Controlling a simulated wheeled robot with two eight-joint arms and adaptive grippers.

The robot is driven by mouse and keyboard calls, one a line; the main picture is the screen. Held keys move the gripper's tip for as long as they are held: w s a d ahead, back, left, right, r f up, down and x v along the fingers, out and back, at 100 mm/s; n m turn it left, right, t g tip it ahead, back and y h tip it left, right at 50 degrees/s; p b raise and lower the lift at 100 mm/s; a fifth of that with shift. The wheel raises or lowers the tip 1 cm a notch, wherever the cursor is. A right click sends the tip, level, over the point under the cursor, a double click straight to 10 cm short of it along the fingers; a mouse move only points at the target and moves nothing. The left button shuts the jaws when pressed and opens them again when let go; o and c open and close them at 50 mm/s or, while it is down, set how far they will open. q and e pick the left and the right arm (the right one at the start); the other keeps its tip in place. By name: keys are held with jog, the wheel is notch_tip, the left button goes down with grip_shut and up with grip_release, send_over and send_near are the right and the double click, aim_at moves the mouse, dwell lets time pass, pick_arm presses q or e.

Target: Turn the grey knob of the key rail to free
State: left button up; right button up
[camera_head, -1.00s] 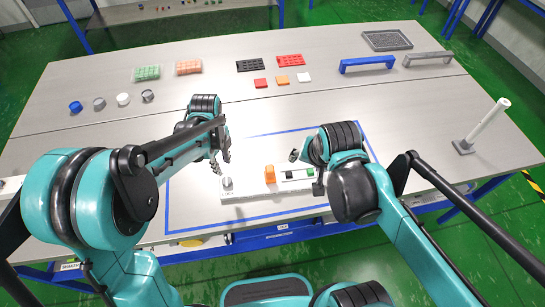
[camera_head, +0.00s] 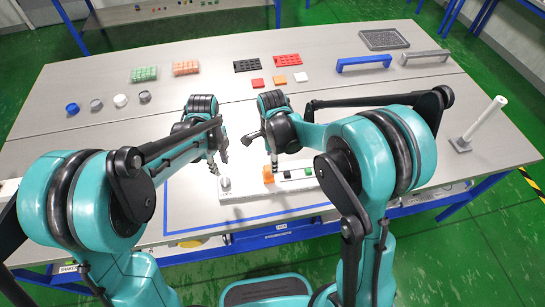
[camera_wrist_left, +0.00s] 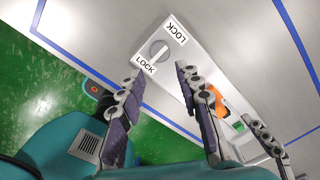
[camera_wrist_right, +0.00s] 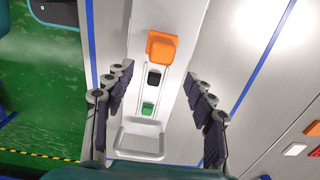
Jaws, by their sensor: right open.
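The key rail (camera_head: 245,196) is a pale bar lying inside the blue tape outline. Its round grey knob (camera_head: 225,183) sits at the left end; in the left wrist view the knob (camera_wrist_left: 158,50) has a light bar across it and a LOCK label on either side. My left gripper (camera_head: 218,165) is open above the knob, its fingers apart and empty in the left wrist view. The rail carries an orange block (camera_wrist_right: 162,47), a black piece (camera_wrist_right: 154,78) and a green piece (camera_wrist_right: 148,108). My right gripper (camera_wrist_right: 158,75) is open above these, touching nothing that I can see.
Behind are blue, grey and white rings (camera_head: 121,100), green and orange trays (camera_head: 144,74), black and red trays (camera_head: 286,61), and blue and grey handles (camera_head: 364,64). A white post (camera_head: 486,120) stands at the right. The middle of the table is mostly clear.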

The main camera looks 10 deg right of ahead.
notch_tip(320, 180, down, 7)
jog(key=shift+f, duration=0.1)
dwell(0.3)
